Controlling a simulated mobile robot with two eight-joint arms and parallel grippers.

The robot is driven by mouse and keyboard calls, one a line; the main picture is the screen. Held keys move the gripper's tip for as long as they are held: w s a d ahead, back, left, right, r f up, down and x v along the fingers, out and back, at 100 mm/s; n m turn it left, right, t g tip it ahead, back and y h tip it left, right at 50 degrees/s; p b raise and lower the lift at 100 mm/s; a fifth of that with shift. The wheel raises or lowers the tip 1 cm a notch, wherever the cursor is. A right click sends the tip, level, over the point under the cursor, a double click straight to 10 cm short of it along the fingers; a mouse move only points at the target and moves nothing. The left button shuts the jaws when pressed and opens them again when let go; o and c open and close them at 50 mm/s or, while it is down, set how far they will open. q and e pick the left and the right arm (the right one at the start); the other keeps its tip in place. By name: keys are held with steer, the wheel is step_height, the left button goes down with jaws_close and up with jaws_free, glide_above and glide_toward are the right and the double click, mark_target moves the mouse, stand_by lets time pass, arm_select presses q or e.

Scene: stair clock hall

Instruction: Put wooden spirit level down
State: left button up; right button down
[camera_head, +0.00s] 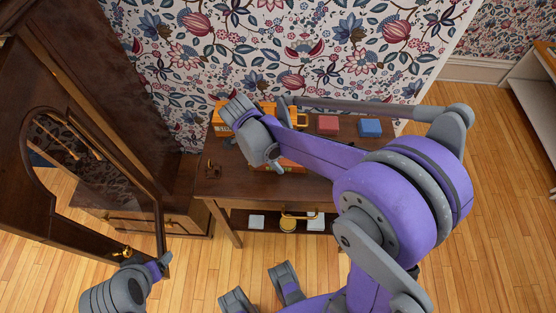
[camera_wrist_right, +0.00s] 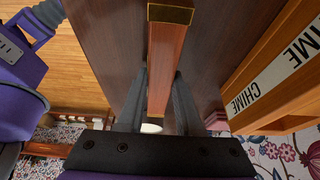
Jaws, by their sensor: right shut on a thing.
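The wooden spirit level is a long reddish-brown bar with a brass end cap, seen in the right wrist view (camera_wrist_right: 166,62). My right gripper (camera_wrist_right: 158,95) is shut on it, with one grey finger along each side. The bar is over the dark wooden table top, and I cannot tell whether it touches it. In the head view my right gripper (camera_head: 273,160) is over the dark table (camera_head: 222,184), and a reddish part of the level (camera_head: 291,166) shows beside it; my arm hides much of the rest.
An orange container with a CHIME label (camera_wrist_right: 270,88) stands close beside the level. A red block (camera_head: 328,125) and a blue block (camera_head: 370,128) are at the table's back right. A tall clock case (camera_head: 75,130) with its door open stands at left. The table's front left is mostly clear.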

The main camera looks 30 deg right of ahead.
steer(key=c, duration=0.6)
jaws_free()
steer(key=shift+f, duration=0.1)
steer(key=shift+r, duration=0.3)
steer(key=p+v, duration=0.1)
steer(key=v, duration=0.9)
steer(key=shift+w+a+r, duration=0.1)
steer(key=shift+r, duration=0.15)
steer(key=shift+s+f+n+t+y, duration=1.05)
steer(key=shift+s+n, duration=1.2)
steer(key=shift+n, duration=1.8)
steer(key=shift+s+f+n+t+y, duration=0.3)
steer(key=shift+s+f+n+t, duration=0.4)
steer(key=shift+s+n+t, duration=2.3)
steer(key=shift+s+f+n+g+y, duration=0.35)
steer(key=shift+s+f+n+y, duration=0.8)
steer(key=shift+n, duration=4)
